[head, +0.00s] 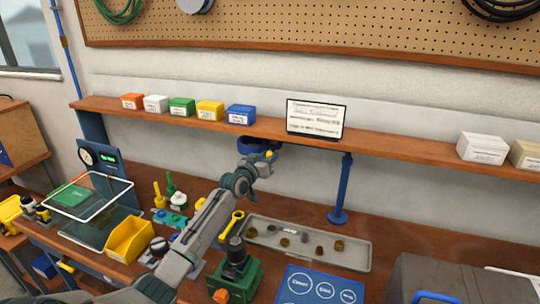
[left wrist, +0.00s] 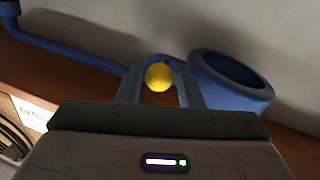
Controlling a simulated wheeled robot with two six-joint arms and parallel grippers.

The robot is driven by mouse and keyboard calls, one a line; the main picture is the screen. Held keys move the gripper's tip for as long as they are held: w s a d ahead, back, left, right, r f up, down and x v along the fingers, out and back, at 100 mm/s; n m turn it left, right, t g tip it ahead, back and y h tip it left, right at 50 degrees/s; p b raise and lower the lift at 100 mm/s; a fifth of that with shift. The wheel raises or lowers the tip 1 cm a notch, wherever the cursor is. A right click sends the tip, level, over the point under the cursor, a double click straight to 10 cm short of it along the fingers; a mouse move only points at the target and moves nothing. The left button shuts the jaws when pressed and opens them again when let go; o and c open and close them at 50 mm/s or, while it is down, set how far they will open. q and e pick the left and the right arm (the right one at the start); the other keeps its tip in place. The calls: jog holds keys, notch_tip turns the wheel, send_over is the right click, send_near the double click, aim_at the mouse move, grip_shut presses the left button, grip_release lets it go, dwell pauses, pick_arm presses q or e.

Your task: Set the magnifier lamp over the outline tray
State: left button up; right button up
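The blue magnifier lamp has its post (head: 341,190) standing at the back of the bench. Its arm runs left under the shelf to a ring-shaped head (head: 250,145), whose ring (left wrist: 232,84) shows large in the left wrist view. A yellow knob (left wrist: 159,77) sits beside the ring. My left gripper (head: 264,162) is at the knob, with a finger on each side, apparently closed on it. A long grey tray (head: 262,261) holding several small brass-coloured parts lies below and right of the gripper. A blue panel with white circle outlines (head: 318,287) lies in front of it. My right gripper is not visible.
A wooden shelf (head: 400,148) with small boxes and a white sign (head: 316,118) runs above the lamp. A green device (head: 236,276) and a yellow bin (head: 130,240) stand left of the tray. A grey case (head: 440,278) stands at the right front.

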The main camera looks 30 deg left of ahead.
pick_arm(q)
jog(key=shift+w, duration=0.7)
jog(key=shift+c, duration=0.2)
grip_shut()
